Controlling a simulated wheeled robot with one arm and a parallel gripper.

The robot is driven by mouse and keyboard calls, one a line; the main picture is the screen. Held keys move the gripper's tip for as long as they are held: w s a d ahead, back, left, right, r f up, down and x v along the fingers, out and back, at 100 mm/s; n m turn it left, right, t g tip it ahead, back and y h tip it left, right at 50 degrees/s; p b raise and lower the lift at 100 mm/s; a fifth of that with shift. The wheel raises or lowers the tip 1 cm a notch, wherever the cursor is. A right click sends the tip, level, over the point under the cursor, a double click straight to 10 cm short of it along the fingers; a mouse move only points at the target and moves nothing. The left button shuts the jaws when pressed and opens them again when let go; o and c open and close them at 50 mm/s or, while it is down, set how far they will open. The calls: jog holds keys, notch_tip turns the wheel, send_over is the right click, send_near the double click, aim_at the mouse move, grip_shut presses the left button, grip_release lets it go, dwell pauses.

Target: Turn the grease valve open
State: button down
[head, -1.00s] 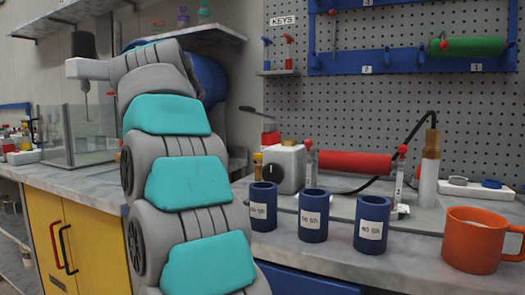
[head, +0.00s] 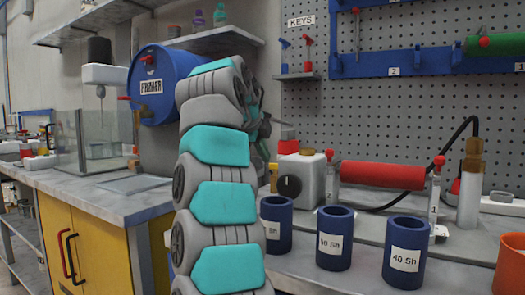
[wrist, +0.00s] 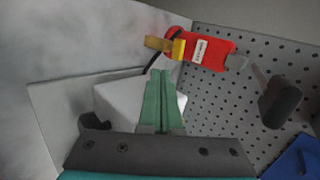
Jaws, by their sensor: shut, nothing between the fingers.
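A red labelled block (wrist: 207,51) with a yellow brass-like fitting (wrist: 167,46) on its left and a grey arm ending in a black grip (wrist: 281,100) on its right shows in the wrist view; it looks like the grease valve, but its label is too small to read. In the head view, a red block (head: 288,146) stands above a white box with a dark dial (head: 291,186). My gripper (wrist: 161,74) has its green fingers together and empty, below the red block in the picture and apart from it. In the head view my arm hides the gripper.
A red roller (head: 382,175) lies right of the white box. Several blue cylinders (head: 336,257) stand in front along the counter. A blue PRIMER drum (head: 165,92) with a red tap is behind my arm's left. Pegboard (head: 420,110) backs the bench.

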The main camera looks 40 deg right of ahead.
aim_at(275, 169)
jog(key=w+d+f+p, duration=0.3)
jog(key=d, duration=0.4)
jog(key=shift+f, duration=0.25)
jog(key=shift+d, duration=0.25)
